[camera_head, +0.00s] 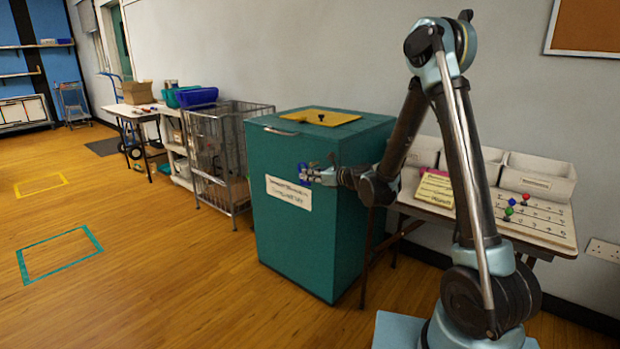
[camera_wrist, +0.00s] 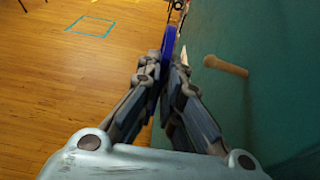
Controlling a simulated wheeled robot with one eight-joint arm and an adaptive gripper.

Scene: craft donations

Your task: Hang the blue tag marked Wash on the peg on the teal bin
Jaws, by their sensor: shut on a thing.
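The teal bin (camera_head: 342,215) stands against the wall, with a white label (camera_head: 289,193) on its front. A short tan peg (camera_wrist: 226,66) sticks out of the teal wall in the wrist view. In the head view a pale bar (camera_head: 281,131) high on the bin's front looks like the same peg. My gripper (camera_head: 312,175) is in front of the bin, shut on the blue tag (camera_wrist: 169,42). In the wrist view the tag is edge-on between the fingertips (camera_wrist: 165,66), left of the peg and apart from it. The tag's marking and hole cannot be read.
A yellow panel (camera_head: 320,117) lies on the bin's top. A wire cage cart (camera_head: 218,158) stands left of the bin. To the right, a table (camera_head: 543,228) holds white trays (camera_head: 538,177), yellow cards (camera_head: 436,188) and coloured pins. The wooden floor (camera_head: 150,270) at left is open.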

